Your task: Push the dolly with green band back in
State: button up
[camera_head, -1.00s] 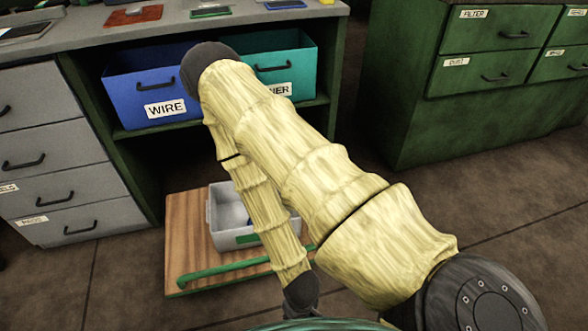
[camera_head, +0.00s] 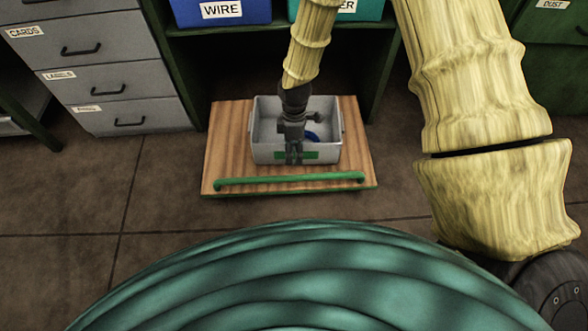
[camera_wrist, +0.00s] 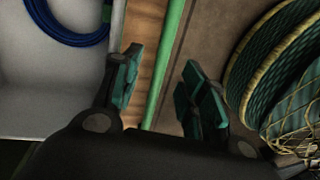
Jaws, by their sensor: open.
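The dolly is a flat wooden board (camera_head: 225,150) with a green bar (camera_head: 290,180) along its near edge. It sits on the floor, sticking out in front of the bench's open bay. My gripper (camera_head: 294,157) points down over the near side of the grey bin on the dolly, just behind the bar in the head view. In the wrist view my gripper (camera_wrist: 163,82) is open and empty. The green bar (camera_wrist: 168,60) shows between its two fingers there, but I cannot tell how far below them it lies. The dolly's far edge is partly hidden by the bin and arm.
The grey bin (camera_head: 265,150) holds a blue coil (camera_wrist: 65,30). Grey drawers (camera_head: 125,90) stand to the left, and a green bench post (camera_head: 385,60) stands right of the bay. Blue (camera_head: 215,12) and teal bins sit on the shelf above. Floor left of the dolly is clear.

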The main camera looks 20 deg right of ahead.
jog(key=w+r, duration=0.1)
jog(key=b, duration=0.5)
send_over(294, 169)
jog(key=s+a, duration=0.1)
jog(key=s, duration=0.3)
jog(key=shift+n, duration=0.4)
notch_tip(294, 169, down, 11)
jog(key=shift+a+r, duration=0.15)
jog(key=shift+r, duration=0.1)
jog(key=shift+a, duration=0.1)
grip_shut()
grip_release()
